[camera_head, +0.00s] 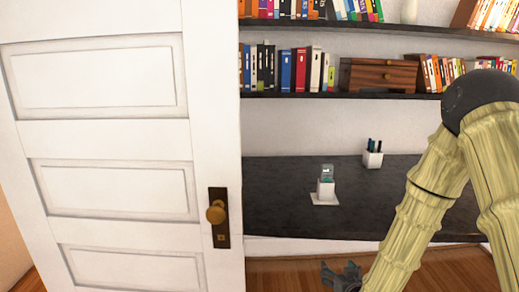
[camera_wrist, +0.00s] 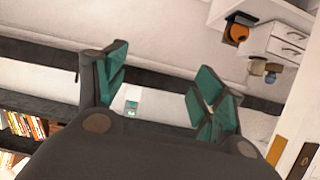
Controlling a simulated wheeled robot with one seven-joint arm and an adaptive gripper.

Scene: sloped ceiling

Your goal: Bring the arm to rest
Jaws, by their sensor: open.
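My gripper (camera_head: 342,275) is low in the head view, at the bottom edge, in front of the dark desk and over the wooden floor. Part of it is cut off by the frame. In the wrist view my gripper (camera_wrist: 165,85) has its two green-padded fingers spread apart, with nothing held between them. My arm is bent, with its elbow high at the right of the head view and its forearm sloping down to the left.
A white panelled door (camera_head: 120,150) with a brass knob fills the left. The dark desk (camera_head: 280,190) holds a small white stand (camera_head: 325,190) and a pen cup (camera_head: 372,155). Shelves with books (camera_head: 305,70) are above. White drawers (camera_wrist: 285,45) show in the wrist view.

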